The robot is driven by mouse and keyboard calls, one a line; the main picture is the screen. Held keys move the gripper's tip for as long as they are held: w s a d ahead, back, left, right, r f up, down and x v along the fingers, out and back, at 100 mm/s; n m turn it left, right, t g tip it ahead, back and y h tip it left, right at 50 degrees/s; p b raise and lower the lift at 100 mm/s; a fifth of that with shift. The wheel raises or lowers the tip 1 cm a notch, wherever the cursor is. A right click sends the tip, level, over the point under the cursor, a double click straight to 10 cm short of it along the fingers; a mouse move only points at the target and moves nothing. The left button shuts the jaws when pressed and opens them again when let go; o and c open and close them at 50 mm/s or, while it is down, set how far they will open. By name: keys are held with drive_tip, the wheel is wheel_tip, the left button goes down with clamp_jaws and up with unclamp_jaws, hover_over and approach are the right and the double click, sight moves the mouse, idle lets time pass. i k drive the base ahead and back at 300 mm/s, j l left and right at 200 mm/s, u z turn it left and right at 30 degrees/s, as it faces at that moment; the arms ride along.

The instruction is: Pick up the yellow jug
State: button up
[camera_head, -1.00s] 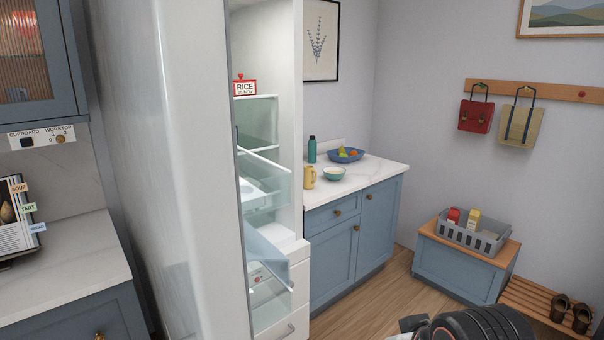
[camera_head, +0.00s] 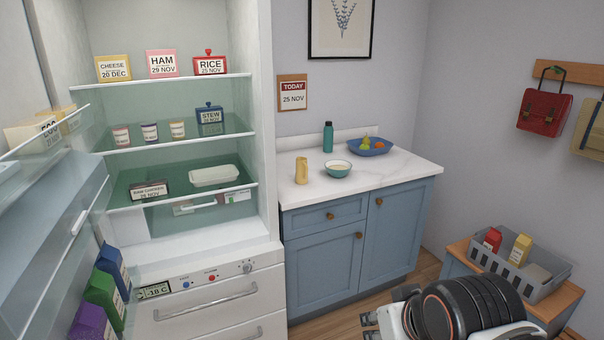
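The yellow jug (camera_head: 301,170) stands upright on the white marble worktop (camera_head: 400,166), near its left front corner by the fridge. A pale green bowl (camera_head: 338,169) is just right of it. My arm shows at the bottom right, with part of my gripper (camera_head: 372,326) at its left end, low in front of the blue cabinet and well apart from the jug. The fingertips cannot be made out clearly, so I cannot tell whether it is open or shut.
An open fridge (camera_head: 265,130) stands left of the worktop, its door (camera_head: 50,225) swung out left. A teal bottle (camera_head: 328,137) and a blue fruit dish (camera_head: 370,148) stand behind the jug. A grey crate (camera_head: 515,283) sits on a bench at right.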

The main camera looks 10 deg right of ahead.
sight(301, 168)
drive_tip(key=i+l+u, duration=0.15)
drive_tip(key=i, duration=0.45)
drive_tip(key=i+l+u, duration=0.1)
drive_tip(key=i+l, duration=0.35)
drive_tip(key=i, duration=0.15)
drive_tip(key=i+l+u, duration=0.15)
drive_tip(key=i+l, duration=0.2)
drive_tip(key=i, duration=0.2)
drive_tip(key=i+l+u, duration=0.1)
drive_tip(key=i+l, duration=0.35)
drive_tip(key=i, duration=0.15)
